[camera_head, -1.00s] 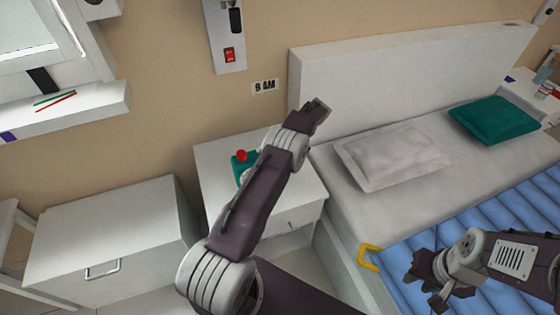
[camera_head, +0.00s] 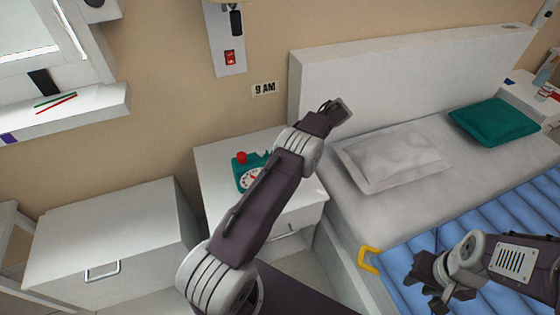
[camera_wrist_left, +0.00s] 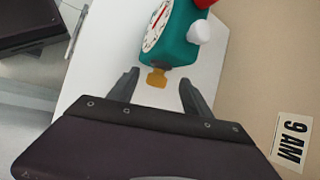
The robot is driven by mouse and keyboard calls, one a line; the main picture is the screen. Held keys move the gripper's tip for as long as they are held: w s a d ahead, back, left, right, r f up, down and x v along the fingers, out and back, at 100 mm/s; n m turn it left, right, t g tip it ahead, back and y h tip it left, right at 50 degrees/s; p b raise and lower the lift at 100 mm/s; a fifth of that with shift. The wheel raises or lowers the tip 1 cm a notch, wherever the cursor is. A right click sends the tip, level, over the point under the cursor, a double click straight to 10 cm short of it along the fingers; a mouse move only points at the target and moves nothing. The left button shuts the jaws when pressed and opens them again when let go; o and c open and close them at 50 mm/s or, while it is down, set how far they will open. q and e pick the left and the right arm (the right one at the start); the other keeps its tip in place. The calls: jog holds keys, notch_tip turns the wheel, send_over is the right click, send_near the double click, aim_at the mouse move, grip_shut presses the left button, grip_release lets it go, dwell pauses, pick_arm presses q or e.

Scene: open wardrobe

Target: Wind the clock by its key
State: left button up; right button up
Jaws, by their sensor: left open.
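The clock (camera_head: 250,177) stands on the white bedside cabinet. It is teal with a white dial, a red hand and a red knob on top; my left arm partly covers it. In the left wrist view the clock (camera_wrist_left: 177,45) is near the top, tilted in the picture, with a yellow-brown key (camera_wrist_left: 157,78) sticking out from it. My left gripper (camera_wrist_left: 159,77) is open, its fingers on either side of the key in the picture with gaps visible. Its fingers are not clear in the head view. My right gripper (camera_head: 425,282) is over the blue bed cover; its jaw opening is unclear.
The bedside cabinet (camera_head: 215,158) stands between a lower white cabinet (camera_head: 100,225) and the bed with its white headboard (camera_head: 400,80). A "9 AM" sign (camera_head: 264,89) is on the wall behind. A yellow handle (camera_head: 368,257) is at the bed's side.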

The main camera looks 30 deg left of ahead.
pick_arm(q)
jog(key=d+f+t+y+b, duration=0.1)
jog(key=f+t+y+b, duration=0.1)
jog(key=y, duration=0.1)
jog(key=f+n+t+y+b, duration=0.1)
jog(key=f+t+y+b, duration=0.1)
jog(key=y, duration=0.1)
jog(key=s+d+f+t+y+b, duration=0.1)
jog(key=f+t+y+b, duration=0.1)
jog(key=t, duration=0.1)
jog(key=shift+d+f+n+y, duration=0.3)
jog(key=shift+d+y, duration=0.05)
jog(key=shift+y, duration=0.05)
jog(key=shift+w+d+t, duration=0.1)
jog(key=shift+t, duration=0.2)
jog(key=b+x, duration=0.1)
jog(key=x, duration=0.8)
pick_arm(e)
notch_tip(320, 180, down, 8)
jog(key=shift+f, duration=0.25)
pick_arm(q)
jog(key=shift+c, duration=0.3)
